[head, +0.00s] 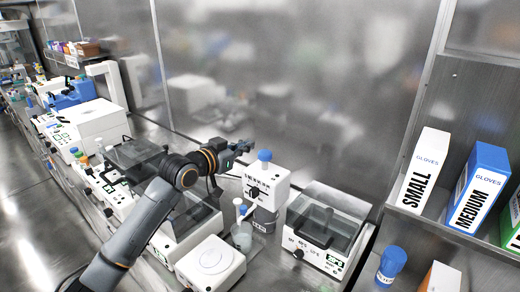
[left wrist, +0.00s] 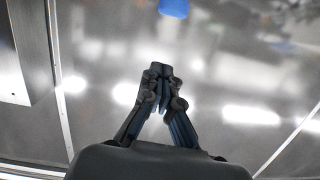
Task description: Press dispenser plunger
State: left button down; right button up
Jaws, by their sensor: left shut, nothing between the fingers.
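The dispenser (head: 265,188) is a white block-shaped head with dark markings on a bottle, standing on the bench near the middle of the head view. Its blue plunger (head: 264,156) sticks up from the top. The plunger probably also shows as a blue shape at the top edge of the left wrist view (left wrist: 174,8). My left gripper (head: 243,146) is shut and empty. In the head view it is just left of the plunger and slightly above it, apart from it. In the left wrist view my left gripper's fingertips (left wrist: 160,70) meet. My right gripper is in neither view.
A beaker (head: 242,235) with a blue-topped item stands beside the dispenser. A white round-topped device (head: 211,262) is in front. A lidded grey device (head: 325,225) stands to the right. Glove boxes (head: 478,190) sit on the right shelf. A metal wall rises behind the bench.

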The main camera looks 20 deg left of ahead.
pick_arm(q)
jog(key=p, duration=0.2)
send_over(265, 163)
jog(key=s, duration=0.2)
jog(key=f, duration=0.2)
jog(key=a+f, duration=0.1)
jog(key=shift+f+p, duration=0.35)
jog(key=shift+p, duration=0.05)
jog(key=shift+w+f, duration=0.1)
jog(key=shift+f, duration=0.65)
jog(key=shift+f, duration=0.35)
notch_tip(265, 163, down, 3)
jog(key=b, duration=0.3)
jog(key=shift+f, duration=0.1)
